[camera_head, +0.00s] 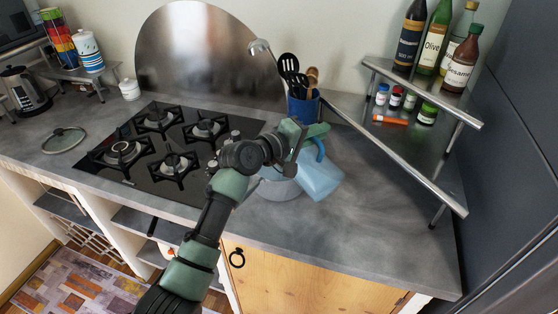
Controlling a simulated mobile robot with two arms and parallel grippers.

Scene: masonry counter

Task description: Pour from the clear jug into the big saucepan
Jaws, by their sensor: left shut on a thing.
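The clear jug (320,178) is a translucent light-blue vessel with a darker blue handle (321,149). My left gripper (316,138) is shut on it at the handle, right of the hob. The jug looks tilted, just right of the big saucepan and partly overlapping it in the picture. The big saucepan (281,190) is a grey pan on the counter, largely hidden behind my left arm and the jug. I cannot tell what is inside either one. My right gripper is not in view.
The black gas hob (145,175) lies left of my arm, with a glass lid (64,139) beyond it. A blue utensil holder (303,106) stands behind the gripper. A metal corner shelf (430,150) holds bottles and jars at right. The front-right counter (385,235) is clear.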

